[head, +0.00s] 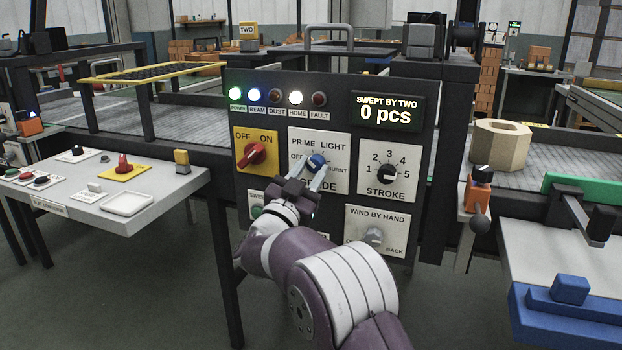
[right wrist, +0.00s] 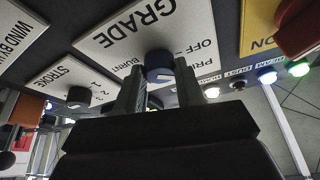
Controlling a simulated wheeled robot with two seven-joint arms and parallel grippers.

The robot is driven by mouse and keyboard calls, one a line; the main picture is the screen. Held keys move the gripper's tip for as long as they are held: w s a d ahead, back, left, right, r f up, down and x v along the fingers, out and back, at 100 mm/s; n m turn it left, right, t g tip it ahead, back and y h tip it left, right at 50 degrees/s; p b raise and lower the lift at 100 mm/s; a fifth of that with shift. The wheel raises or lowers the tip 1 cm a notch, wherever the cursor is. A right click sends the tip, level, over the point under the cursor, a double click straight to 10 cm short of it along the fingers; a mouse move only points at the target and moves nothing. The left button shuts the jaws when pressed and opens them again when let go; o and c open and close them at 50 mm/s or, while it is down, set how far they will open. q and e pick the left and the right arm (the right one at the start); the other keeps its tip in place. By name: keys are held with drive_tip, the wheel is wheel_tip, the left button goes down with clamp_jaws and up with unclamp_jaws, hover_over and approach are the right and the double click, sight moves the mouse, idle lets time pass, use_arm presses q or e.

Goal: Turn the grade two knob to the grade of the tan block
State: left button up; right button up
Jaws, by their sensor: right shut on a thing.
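The blue grade knob (head: 316,161) sits on a white plate marked OFF, PRIME, LIGHT and BURNT on the dark panel (head: 335,90). It also shows in the right wrist view (right wrist: 158,72), with a small white mark whose exact setting I cannot tell. My right gripper (head: 314,176) is shut on this knob, one finger on each side; its fingers show in the right wrist view (right wrist: 160,85). The tan block (head: 502,146), hexagonal with a hole through it, stands on the grey bed right of the panel. My left gripper is not in view.
A red OFF/ON knob (head: 254,154) is left of the grade plate, a black stroke knob (head: 387,173) to its right, and a grey wind-by-hand knob (head: 374,236) below. The display (head: 387,111) reads "SWEPT BY TWO 0 pcs". A grey control table (head: 150,187) stands at left.

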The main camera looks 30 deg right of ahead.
drive_tip(key=shift+w+a+m+g+h+b, duration=0.15)
drive_tip(key=shift+m+g, duration=0.65)
drive_tip(key=shift+m, duration=0.7)
drive_tip(key=shift+s+d+m+g+h+b, duration=0.15)
drive_tip(key=shift+m+g, duration=0.65)
drive_tip(key=shift+m, duration=0.7)
drive_tip(key=shift+w+a, duration=0.1)
drive_tip(key=o, duration=1)
drive_tip(key=shift+o, duration=0.2)
drive_tip(key=p+v, duration=0.2)
drive_tip(key=v, duration=1)
drive_tip(key=shift+a+p, duration=0.35)
drive_tip(key=shift+f, duration=0.1)
